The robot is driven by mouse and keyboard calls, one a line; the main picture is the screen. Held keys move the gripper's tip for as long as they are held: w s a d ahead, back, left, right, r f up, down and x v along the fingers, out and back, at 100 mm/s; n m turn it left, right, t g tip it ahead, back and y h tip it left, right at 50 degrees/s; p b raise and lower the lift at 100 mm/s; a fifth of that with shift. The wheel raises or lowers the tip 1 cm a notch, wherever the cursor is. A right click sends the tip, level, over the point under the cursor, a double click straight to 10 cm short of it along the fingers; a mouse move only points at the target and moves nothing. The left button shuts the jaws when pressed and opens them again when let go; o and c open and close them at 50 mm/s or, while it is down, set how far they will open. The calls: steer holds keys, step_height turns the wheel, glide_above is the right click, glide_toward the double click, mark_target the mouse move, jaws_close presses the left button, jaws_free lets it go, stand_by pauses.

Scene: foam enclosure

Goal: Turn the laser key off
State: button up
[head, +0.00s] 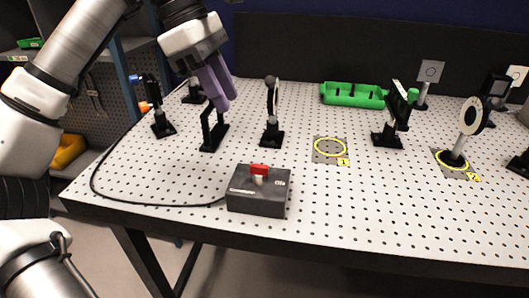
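The laser key is a red key (259,169) standing in the top of a dark grey control box (257,199) near the front edge of the optical table. A pale collar shows under the red part. My gripper (221,100) has purple fingers and hangs above the table, behind and to the left of the box, apart from the key. The fingers point down and overlap each other in this view, so I cannot tell whether they are open or shut. No held thing shows between them.
A black frame mount (213,130) stands just under my gripper. Another optic mount (271,115) stands behind the box. A black cable (150,204) runs left from the box. A green tray (352,94) sits at the back. The table (350,215) is clear right of the box.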

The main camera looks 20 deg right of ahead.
mark_target(259, 165)
steer(key=x, duration=1.3)
steer(key=shift+s+d+f, duration=0.1)
steer(key=shift+s+f, duration=0.05)
steer(key=shift+f, duration=0.1)
jaws_close()
